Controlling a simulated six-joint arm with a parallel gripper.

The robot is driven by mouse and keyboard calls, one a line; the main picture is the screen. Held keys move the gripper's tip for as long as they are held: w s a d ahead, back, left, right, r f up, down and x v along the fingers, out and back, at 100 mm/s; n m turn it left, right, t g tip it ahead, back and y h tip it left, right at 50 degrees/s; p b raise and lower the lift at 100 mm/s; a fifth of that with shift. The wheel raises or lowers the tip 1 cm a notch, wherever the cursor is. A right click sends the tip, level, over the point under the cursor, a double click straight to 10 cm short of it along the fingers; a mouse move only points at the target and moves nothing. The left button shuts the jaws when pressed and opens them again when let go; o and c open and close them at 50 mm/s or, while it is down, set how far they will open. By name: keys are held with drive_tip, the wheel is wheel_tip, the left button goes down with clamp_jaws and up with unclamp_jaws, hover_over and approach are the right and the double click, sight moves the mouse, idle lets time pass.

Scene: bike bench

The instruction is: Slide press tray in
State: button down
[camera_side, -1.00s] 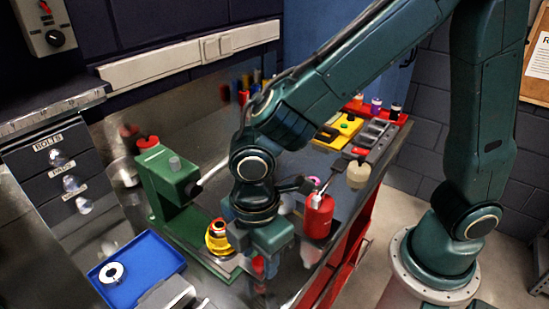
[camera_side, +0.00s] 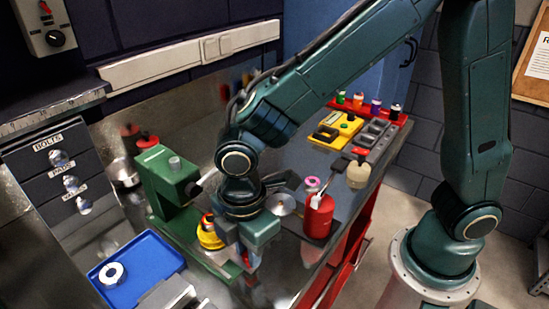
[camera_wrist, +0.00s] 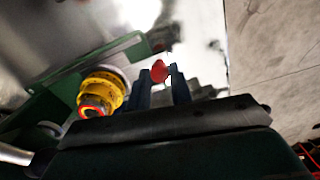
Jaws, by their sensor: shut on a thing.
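The green press (camera_side: 168,190) stands on the steel bench, left of my gripper in the side view. Its green tray (camera_wrist: 132,47) carries a yellow round part (camera_side: 210,236) with a red-orange centre, and the yellow part (camera_wrist: 101,92) also shows in the wrist view. My gripper (camera_side: 246,268) points down at the tray's near end. In the wrist view its two dark fingers (camera_wrist: 161,78) are shut on a red knob (camera_wrist: 159,71). The knob's join to the tray is hard to make out.
A blue tray (camera_side: 165,262) with a white ring (camera_side: 111,273) lies at the front left. A red can (camera_side: 319,217) and a silver disc (camera_side: 281,204) stand right of my gripper.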

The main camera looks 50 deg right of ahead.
sight(238, 258)
drive_tip(key=shift+w, duration=1.35)
drive_tip(key=c, duration=1.3)
unclamp_jaws()
drive_tip(key=shift+o, duration=0.2)
drive_tip(key=shift+r, duration=0.1)
wheel_tip(238, 258, up, 14)
